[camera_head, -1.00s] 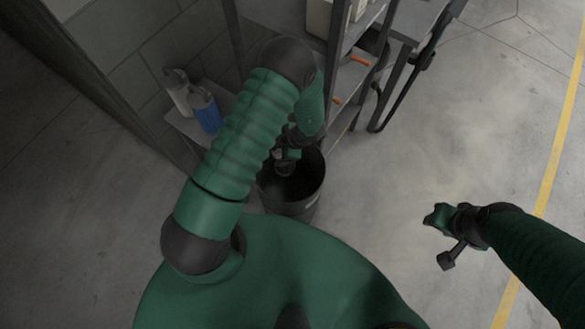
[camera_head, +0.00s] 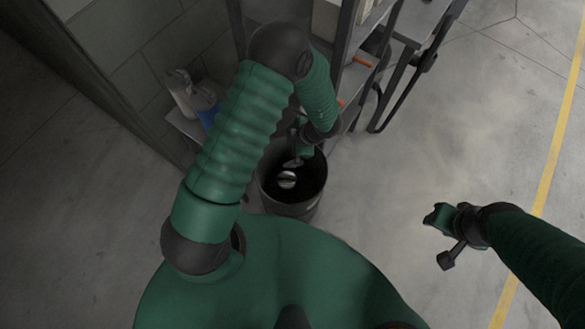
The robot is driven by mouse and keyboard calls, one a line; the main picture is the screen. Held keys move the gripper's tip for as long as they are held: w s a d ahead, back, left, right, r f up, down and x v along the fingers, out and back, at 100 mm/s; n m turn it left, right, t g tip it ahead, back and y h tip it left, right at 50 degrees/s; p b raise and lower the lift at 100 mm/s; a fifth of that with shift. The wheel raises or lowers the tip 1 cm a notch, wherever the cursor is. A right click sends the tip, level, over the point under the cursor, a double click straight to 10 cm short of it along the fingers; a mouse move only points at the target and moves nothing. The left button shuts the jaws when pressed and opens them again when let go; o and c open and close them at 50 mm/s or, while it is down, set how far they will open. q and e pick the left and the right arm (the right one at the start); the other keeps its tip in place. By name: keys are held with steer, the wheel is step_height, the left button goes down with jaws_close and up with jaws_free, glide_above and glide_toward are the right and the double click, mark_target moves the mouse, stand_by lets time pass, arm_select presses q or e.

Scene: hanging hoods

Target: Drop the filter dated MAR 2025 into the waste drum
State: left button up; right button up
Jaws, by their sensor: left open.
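The black waste drum (camera_head: 292,207) stands open on the floor just in front of my body. A round, pale grey and white thing (camera_head: 287,180), likely the filter, shows inside the drum, below my left gripper. No date can be read on it. My left gripper (camera_head: 298,162) is open over the drum's mouth, near its back rim; its fingers are small and partly dark against the drum.
A metal shelf rack (camera_head: 345,60) with orange-ended items (camera_head: 362,61) stands behind the drum. A small side table (camera_head: 186,125) holds a white bottle (camera_head: 182,95) and a blue container (camera_head: 207,115), partly behind my left arm. The floor at the right is clear.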

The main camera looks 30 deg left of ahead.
arm_select(q)
steer(key=v, duration=1.1)
steer(key=shift+d+f+p, duration=0.2)
steer(key=shift+d+p, duration=0.15)
steer(key=shift+d, duration=0.1)
arm_select(e)
steer(key=shift+d+r, duration=0.2)
steer(key=shift+r, duration=0.2)
